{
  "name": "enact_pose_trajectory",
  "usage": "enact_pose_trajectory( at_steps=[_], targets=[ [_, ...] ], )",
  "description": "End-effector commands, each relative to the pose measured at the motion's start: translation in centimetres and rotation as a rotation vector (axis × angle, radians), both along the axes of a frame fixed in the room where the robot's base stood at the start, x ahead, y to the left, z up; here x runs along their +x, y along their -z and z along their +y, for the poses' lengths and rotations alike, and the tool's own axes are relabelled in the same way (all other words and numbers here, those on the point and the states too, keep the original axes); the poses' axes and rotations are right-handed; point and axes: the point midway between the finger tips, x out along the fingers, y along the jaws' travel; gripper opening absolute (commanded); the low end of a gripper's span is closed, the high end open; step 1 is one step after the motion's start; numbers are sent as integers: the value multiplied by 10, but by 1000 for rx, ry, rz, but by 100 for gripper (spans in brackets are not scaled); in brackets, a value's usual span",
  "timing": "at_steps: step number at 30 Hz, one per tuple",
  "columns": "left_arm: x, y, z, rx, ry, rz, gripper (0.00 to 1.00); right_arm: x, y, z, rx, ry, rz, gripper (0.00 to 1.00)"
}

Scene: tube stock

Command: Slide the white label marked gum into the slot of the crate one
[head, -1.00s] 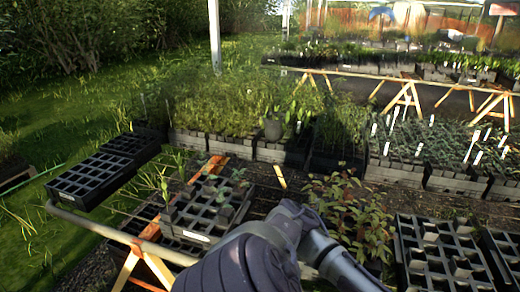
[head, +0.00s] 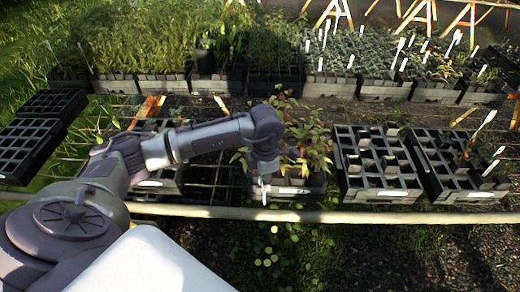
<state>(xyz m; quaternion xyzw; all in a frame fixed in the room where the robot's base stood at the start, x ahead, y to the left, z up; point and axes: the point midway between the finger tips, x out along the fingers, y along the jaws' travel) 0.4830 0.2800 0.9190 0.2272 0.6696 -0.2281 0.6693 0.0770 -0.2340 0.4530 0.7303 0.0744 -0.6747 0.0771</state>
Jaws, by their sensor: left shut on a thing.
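My left gripper (head: 264,180) points down in front of the crate with reddish-leaved plants (head: 315,190), near its front face. It is shut on a thin white label (head: 264,196), seen nearly edge-on, so its writing cannot be read. The label hangs below the fingers, close to the left part of that crate's front. I cannot tell whether it touches the crate. A pale strip (head: 289,190) shows on the crate's front, right of the label. No number on the crate is readable. My right gripper is not in view.
A pale rail (head: 350,216) runs along the bench front, just below the crates. Grey cell trays (head: 378,170) and (head: 455,170) stand to the right, with white front strips. Another tray (head: 165,185) is partly behind my arm. Planted crates (head: 385,85) line the back.

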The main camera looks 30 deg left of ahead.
Motion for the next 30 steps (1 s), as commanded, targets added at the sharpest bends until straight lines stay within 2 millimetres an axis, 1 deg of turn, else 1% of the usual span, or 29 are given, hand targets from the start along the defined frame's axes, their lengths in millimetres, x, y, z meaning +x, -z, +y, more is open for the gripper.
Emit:
enact_pose_trajectory(
  at_steps=[1,3,6,9,12,15,18,23,30],
  targets=[
    [9,-10,7,-1,-170,-3,6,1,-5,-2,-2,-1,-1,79],
    [19,-19,16,0,-410,0,6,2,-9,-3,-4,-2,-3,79],
    [30,-30,26,-1,-708,-1,6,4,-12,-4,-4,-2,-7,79],
    [37,-37,34,0,-932,0,6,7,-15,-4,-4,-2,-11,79],
    [42,-42,40,0,-1083,0,6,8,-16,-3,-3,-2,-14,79],
    [44,-45,42,0,-1167,0,6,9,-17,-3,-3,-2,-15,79],
    [45,-45,44,1,-1204,0,6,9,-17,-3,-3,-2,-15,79],
    [45,-42,44,1,-1209,0,6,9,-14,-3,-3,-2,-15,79],
    [45,-30,43,1,-1206,1,6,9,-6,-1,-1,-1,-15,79]
  ],
)
